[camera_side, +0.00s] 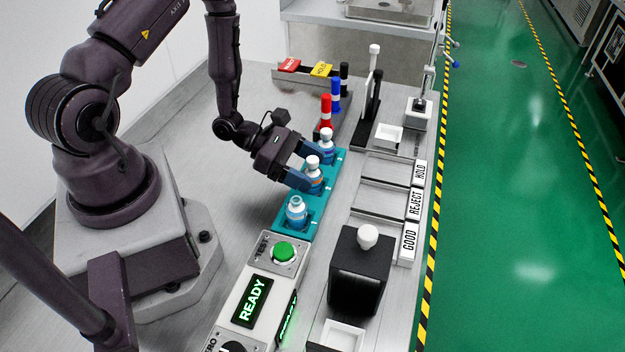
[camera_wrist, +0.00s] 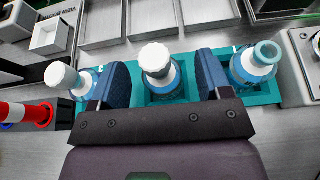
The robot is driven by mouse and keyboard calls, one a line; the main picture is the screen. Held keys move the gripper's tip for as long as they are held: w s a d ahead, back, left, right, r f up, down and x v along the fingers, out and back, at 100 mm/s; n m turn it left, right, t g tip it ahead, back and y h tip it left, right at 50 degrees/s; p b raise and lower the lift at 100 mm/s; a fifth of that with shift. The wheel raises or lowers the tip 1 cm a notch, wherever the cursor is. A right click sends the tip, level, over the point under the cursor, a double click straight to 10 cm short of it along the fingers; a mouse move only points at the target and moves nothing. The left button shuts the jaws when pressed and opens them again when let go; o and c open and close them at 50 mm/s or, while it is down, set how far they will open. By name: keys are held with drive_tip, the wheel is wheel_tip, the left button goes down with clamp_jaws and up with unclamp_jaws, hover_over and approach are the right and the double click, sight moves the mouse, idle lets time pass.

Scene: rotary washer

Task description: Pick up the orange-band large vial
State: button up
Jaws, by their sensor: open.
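Three blue vials stand upright in a teal rack (camera_side: 283,226), which also shows in the wrist view (camera_wrist: 262,100). The middle vial (camera_side: 314,174) has a white cap and stands between the fingers of my gripper (camera_side: 311,168). In the wrist view, my gripper (camera_wrist: 161,62) is open, with one finger on each side of the middle vial (camera_wrist: 157,65). Another white-capped vial (camera_side: 326,141) is at the far end. The near vial (camera_side: 296,212) has a blue ring top, also seen in the wrist view (camera_wrist: 253,67).
Red (camera_side: 326,112), blue (camera_side: 336,95) and black (camera_side: 344,77) cylinders stand behind the rack. Trays marked HOLD, REJECT and GOOD (camera_side: 375,204) lie to the right. A panel with a green button (camera_side: 284,250) and a black block (camera_side: 358,275) are in front.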

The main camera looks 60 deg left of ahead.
drive_tip(key=shift+w+d+f, duration=0.25)
drive_tip(key=shift+w+d, duration=0.15)
drive_tip(key=c, duration=1)
drive_tip(key=shift+r, duration=0.15)
